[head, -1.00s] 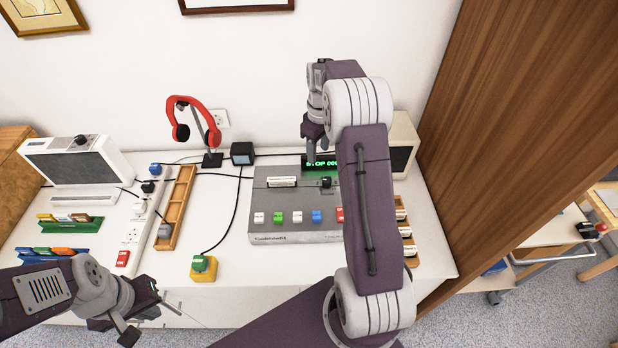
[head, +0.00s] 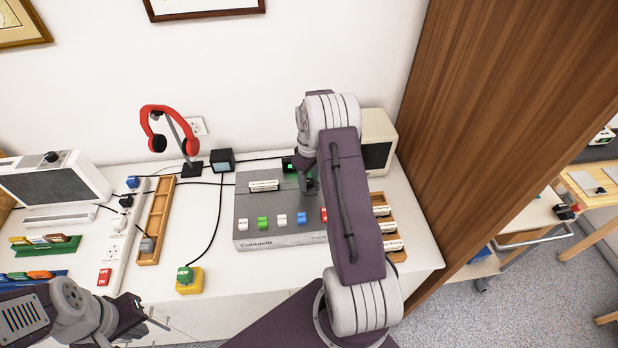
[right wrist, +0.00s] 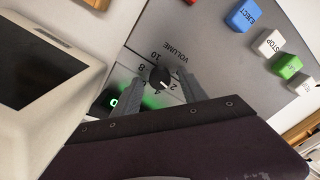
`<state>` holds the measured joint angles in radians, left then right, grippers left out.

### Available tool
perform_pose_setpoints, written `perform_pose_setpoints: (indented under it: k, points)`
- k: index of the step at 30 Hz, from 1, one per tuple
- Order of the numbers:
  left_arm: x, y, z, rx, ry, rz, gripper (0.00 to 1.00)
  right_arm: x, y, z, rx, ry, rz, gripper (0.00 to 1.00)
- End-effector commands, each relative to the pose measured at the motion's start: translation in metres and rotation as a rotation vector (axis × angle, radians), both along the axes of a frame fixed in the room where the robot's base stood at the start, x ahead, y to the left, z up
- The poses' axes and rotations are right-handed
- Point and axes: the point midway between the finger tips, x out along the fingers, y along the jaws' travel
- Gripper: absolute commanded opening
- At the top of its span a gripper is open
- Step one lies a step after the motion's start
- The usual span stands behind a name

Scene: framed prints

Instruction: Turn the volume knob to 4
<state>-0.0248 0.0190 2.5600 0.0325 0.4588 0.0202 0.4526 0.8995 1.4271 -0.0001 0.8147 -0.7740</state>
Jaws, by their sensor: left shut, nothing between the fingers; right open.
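The black volume knob (right wrist: 160,77) sits on the grey tape deck (head: 285,238), beside a printed VOLUME scale. In the right wrist view its pale pointer mark seems to face the low numbers near 2, but I cannot read it exactly. My right gripper (right wrist: 158,81) is open, with one finger on each side of the knob; I cannot tell whether they touch it. In the head view my right gripper (head: 309,184) is over the deck's right part and hides the knob. My left gripper (head: 137,327) is shut and empty by the table's front left edge.
Coloured keys (head: 263,223) line the deck's front, close to the right gripper. A speaker (head: 377,135) stands behind right and a wooden cassette rack (head: 396,246) to the right. Red headphones (head: 171,112) and a yellow-based button box (head: 190,284) are left.

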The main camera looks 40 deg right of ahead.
Motion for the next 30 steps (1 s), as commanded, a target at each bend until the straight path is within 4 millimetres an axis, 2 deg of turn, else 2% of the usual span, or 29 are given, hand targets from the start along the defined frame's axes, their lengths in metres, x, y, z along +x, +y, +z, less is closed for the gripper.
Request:
perform_pose_setpoints:
  k: [6, 7, 12, 23, 30]
  points:
    - [0.0, 0.0, 0.0, 0.0, 0.0, 0.0, 0.0, 0.0, 0.0001, -0.0015, 0.0, 0.0, 0.0, 0.5]
    - [0.0, 0.0, 0.0, 0.0, 0.0, 0.0, 0.0, 0.0, 0.0001, -0.0015, 0.0, 0.0, 0.0, 0.48]
    - [0.0, 0.0, 0.0, 0.0, 0.0, 0.0, 0.0, 0.0, 0.0001, -0.0012, 0.0, 0.0, 0.0, 0.0]
    - [0.0, 0.0, 0.0026, 0.0, 0.0, 0.0, 0.0, 0.0001, 0.0, -0.0003, 0.001, 0.0, -0.045, 0.0]
    - [0.0001, 0.0, 0.0093, 0.0, 0.0, 0.0, 0.0, 0.0003, -0.0003, 0.0008, 0.001, 0.001, -0.202, 0.0]
